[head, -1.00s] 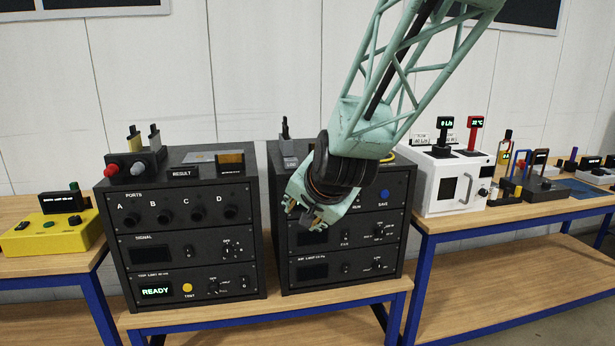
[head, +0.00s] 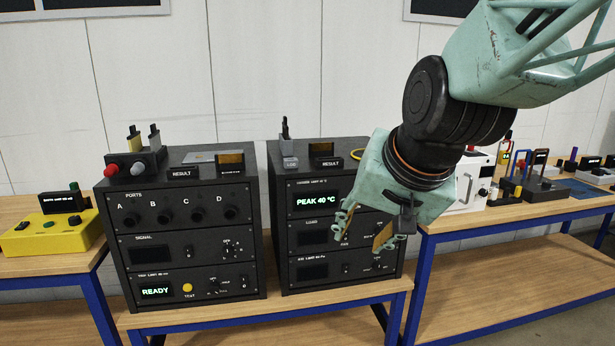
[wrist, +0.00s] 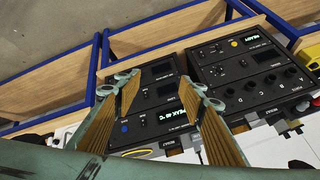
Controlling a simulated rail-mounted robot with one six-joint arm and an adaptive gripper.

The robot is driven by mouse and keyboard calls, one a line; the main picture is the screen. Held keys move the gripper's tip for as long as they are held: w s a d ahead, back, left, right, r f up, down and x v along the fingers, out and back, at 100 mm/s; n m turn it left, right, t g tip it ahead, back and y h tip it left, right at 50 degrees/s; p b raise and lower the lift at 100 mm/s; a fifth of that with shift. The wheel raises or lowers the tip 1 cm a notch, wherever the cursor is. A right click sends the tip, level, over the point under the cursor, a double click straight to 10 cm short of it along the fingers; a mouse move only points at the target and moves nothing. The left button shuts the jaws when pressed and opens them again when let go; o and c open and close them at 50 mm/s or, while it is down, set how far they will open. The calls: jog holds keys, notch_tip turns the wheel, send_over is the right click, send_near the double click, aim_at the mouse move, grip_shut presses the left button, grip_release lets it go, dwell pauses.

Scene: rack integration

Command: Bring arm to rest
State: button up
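My gripper (head: 362,232) hangs in front of the right-hand black rack (head: 322,246) in the head view, apart from it. Its two fingers are spread with nothing between them. In the wrist view, my gripper (wrist: 158,108) also shows open and empty, with the racks beyond it. The rack's top display (head: 316,201) reads "PEAK 40 °C". Part of the rack's right side is hidden behind my gripper.
A left black rack (head: 188,255) shows ports A to D and a "READY" display. A yellow box (head: 45,240) sits at far left. A white device (head: 470,185) on the right bench is partly hidden by my arm. The blue-framed benches (head: 510,213) have lower shelves.

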jog(key=s+d+n+g, duration=0.1)
jog(key=s+d, duration=0.2)
jog(key=s, duration=0.6)
jog(key=s+d+n+g+h, duration=0.1)
jog(key=s+d, duration=0.3)
jog(key=s, duration=0.6)
jog(key=s+d+n+g, duration=0.1)
jog(key=s+d, duration=0.2)
jog(key=s, duration=0.6)
jog(key=shift+s+d+f+h, duration=0.15)
jog(key=shift+s+d+h, duration=0.15)
jog(key=shift+h, duration=0.1)
jog(key=shift+w, duration=0.1)
jog(key=shift+c, duration=0.9)
